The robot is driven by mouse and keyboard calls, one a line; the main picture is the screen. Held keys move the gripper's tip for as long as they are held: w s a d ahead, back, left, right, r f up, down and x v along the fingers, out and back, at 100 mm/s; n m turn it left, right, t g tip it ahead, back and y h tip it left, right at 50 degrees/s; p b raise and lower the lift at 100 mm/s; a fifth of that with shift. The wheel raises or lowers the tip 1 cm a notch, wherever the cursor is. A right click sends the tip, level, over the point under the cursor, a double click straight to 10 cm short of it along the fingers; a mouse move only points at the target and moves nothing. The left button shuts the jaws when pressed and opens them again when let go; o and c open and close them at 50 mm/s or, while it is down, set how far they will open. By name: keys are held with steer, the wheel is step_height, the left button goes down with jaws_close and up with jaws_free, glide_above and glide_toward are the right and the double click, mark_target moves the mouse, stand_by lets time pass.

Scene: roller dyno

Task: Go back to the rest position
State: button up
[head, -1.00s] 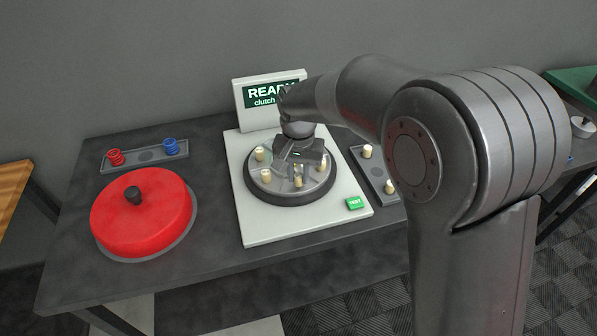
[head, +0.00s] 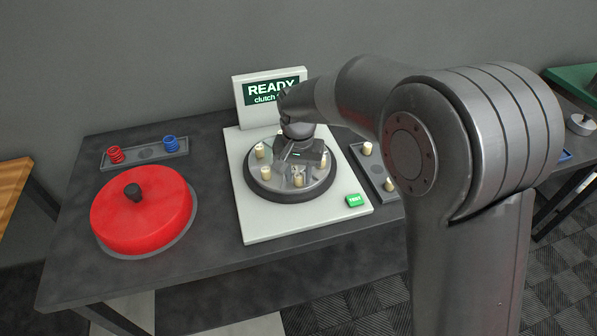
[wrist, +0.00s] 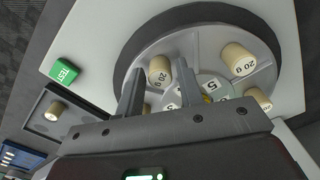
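My gripper (head: 298,176) hangs over the round grey disc (head: 262,192) on the white test stand (head: 250,222), its far part hidden by my wrist. In the wrist view my gripper (wrist: 160,92) shows two fingers set apart, with nothing clearly held between them. Several cream weights stand on the disc, one marked "20 g" (wrist: 236,59) at the right and another (wrist: 160,72) seen beyond the gap between the fingers. Small white pieces marked "5" (wrist: 210,87) show near the disc's middle, partly hidden by the right finger.
A screen (head: 270,90) reading "READY" stands behind the disc. A green TEST button (head: 355,200) is at the stand's front right. A tray with cream weights (head: 367,149) lies to the right. A red round cover (head: 140,215) and a tray with red and blue springs (head: 145,154) are left.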

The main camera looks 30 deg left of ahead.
steer(key=o, duration=0.7)
steer(key=shift+c, duration=0.2)
steer(key=shift+r, duration=0.15)
steer(key=shift+r, duration=3.35)
